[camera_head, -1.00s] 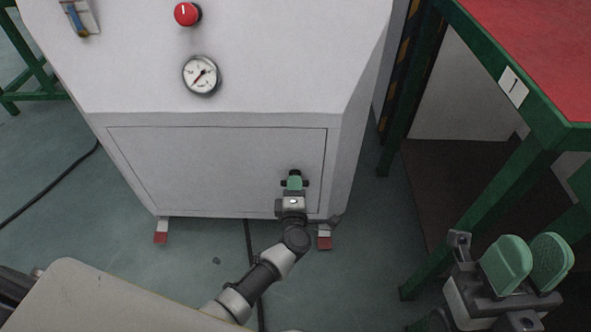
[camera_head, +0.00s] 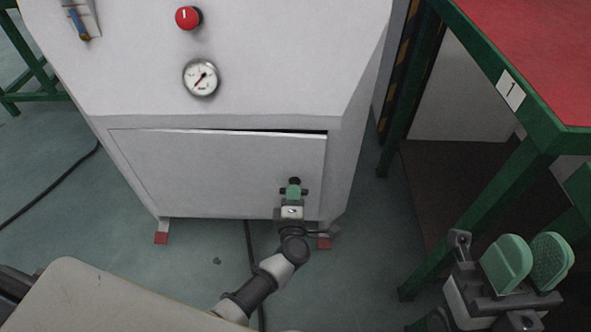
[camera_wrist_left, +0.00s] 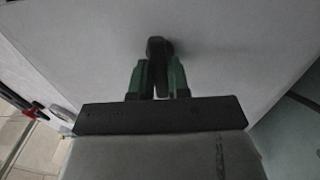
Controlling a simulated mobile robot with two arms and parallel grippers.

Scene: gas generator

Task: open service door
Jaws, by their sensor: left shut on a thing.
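The service door (camera_head: 215,172) is a light grey panel low on the front of the white generator cabinet (camera_head: 270,65). It stands slightly ajar, with a dark gap along its top edge, widest toward the right. My left gripper (camera_head: 294,187) is shut on the black door handle (camera_head: 295,181) at the door's right side. In the left wrist view the green fingers close around the handle (camera_wrist_left: 158,47), which is partly hidden between them. My right gripper (camera_head: 520,262) is at the lower right, its two green finger pads apart with nothing between them.
A red knob (camera_head: 188,17) and a pressure gauge (camera_head: 201,77) are on the cabinet above the door. A green-framed table with a red top (camera_head: 540,50) stands at the right, near my right gripper. A black cable (camera_head: 50,187) lies on the floor.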

